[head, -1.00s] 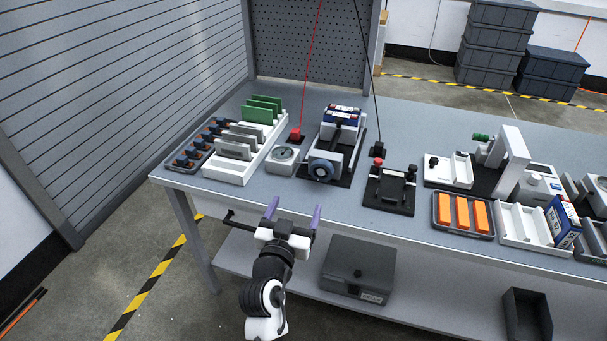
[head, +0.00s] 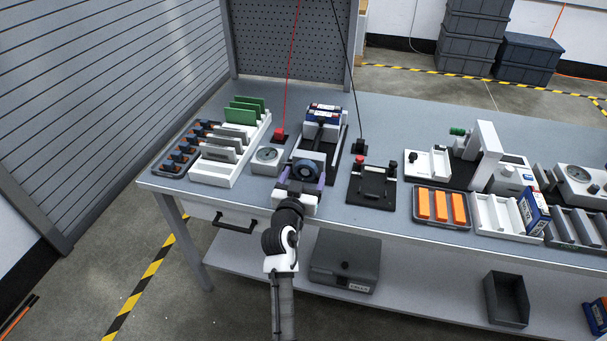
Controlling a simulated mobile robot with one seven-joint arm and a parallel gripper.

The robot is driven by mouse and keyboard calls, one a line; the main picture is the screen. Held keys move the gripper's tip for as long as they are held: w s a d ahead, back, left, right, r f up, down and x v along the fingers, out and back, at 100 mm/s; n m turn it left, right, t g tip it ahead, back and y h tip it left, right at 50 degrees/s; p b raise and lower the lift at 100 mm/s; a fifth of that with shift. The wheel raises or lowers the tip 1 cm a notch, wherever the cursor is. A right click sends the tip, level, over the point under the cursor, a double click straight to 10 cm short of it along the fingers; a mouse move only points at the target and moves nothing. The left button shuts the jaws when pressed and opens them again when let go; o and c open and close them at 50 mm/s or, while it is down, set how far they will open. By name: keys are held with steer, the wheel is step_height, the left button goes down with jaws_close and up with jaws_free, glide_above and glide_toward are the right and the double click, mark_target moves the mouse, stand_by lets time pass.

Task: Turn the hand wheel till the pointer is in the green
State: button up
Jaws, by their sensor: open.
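The hand wheel (head: 307,168) is a blue-grey ring on the front of a grey vise-like device (head: 329,148) near the bench's front edge. My gripper (head: 304,178) is open, with its purple fingers at the wheel's left and right sides. I cannot tell whether they touch it.
A white rack with green and grey plates (head: 222,165) stands to the left. A black fixture with a red knob (head: 373,183) is close on the right. An orange-block tray (head: 441,206) lies further right. A drawer handle (head: 236,222) juts from the bench front.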

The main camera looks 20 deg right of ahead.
steer(key=shift+w+d, duration=0.1)
steer(key=shift+w, duration=0.05)
steer(key=shift+c, duration=0.5)
steer(key=c, duration=0.9)
steer(key=shift+n, duration=1.1)
steer(key=o, duration=1)
